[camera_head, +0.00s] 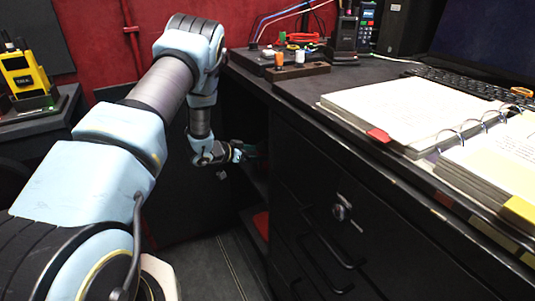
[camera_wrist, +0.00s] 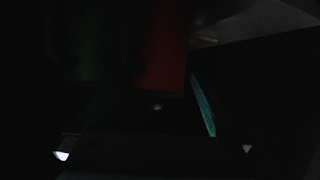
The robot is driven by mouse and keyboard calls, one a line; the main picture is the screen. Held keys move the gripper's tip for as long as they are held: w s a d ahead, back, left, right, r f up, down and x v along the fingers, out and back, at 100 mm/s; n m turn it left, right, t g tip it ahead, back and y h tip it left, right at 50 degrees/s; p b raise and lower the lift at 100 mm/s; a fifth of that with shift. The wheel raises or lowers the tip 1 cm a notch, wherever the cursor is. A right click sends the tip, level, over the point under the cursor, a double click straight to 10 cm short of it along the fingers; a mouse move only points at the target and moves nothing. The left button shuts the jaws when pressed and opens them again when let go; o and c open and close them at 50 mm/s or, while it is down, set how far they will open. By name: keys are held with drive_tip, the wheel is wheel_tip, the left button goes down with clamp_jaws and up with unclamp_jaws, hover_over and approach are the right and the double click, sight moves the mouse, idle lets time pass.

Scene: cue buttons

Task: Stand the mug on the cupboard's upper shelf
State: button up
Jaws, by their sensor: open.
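My gripper (camera_head: 238,153) is at the dark opening of the cupboard (camera_head: 257,190) under the desk's left end in the head view. The very dark wrist view shows its fingertips (camera_wrist: 155,152) wide apart, with nothing clearly between them. Ahead stand a dim red mug-like shape (camera_wrist: 167,45) and a dim green one (camera_wrist: 88,45) to its left. Handle-like outlines show faintly on both. I cannot tell which is the task's mug. A teal strip (camera_wrist: 204,105) lies right of the red shape. The mug cannot be made out in the head view.
A red item (camera_head: 262,224) shows low in the cupboard. Drawers (camera_head: 340,225) with handles fill the desk front to the right. The desktop holds an open ring binder (camera_head: 400,110), a keyboard (camera_head: 465,83) and a wooden block (camera_head: 297,71). A yellow device (camera_head: 20,75) stands at the left.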

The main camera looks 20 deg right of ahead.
drive_tip(key=w+a+r+n+t+y, duration=0.1)
drive_tip(key=a+r+n+t+y, duration=0.15)
drive_tip(key=a+r, duration=0.4)
drive_tip(key=w+a+r+n+t+y, duration=0.1)
drive_tip(key=a+r+n+y, duration=0.25)
drive_tip(key=a, duration=0.65)
drive_tip(key=a+r+n+t+y, duration=0.2)
drive_tip(key=a+r+y, duration=0.25)
drive_tip(key=a, duration=0.35)
drive_tip(key=s+a+r+n+g, duration=0.2)
drive_tip(key=s+a, duration=0.1)
drive_tip(key=s, duration=0.5)
drive_tip(key=s+a+r+n+g+y, duration=0.1)
drive_tip(key=s+a, duration=0.3)
drive_tip(key=s, duration=0.4)
drive_tip(key=s+a+r+n+g+y, duration=0.1)
drive_tip(key=s+a+r+n+g, duration=0.1)
drive_tip(key=s, duration=0.6)
drive_tip(key=shift+s+a+r+n+g, duration=0.35)
drive_tip(key=shift+a+g, duration=0.35)
drive_tip(key=shift+g, duration=0.25)
drive_tip(key=shift+y, duration=0.25)
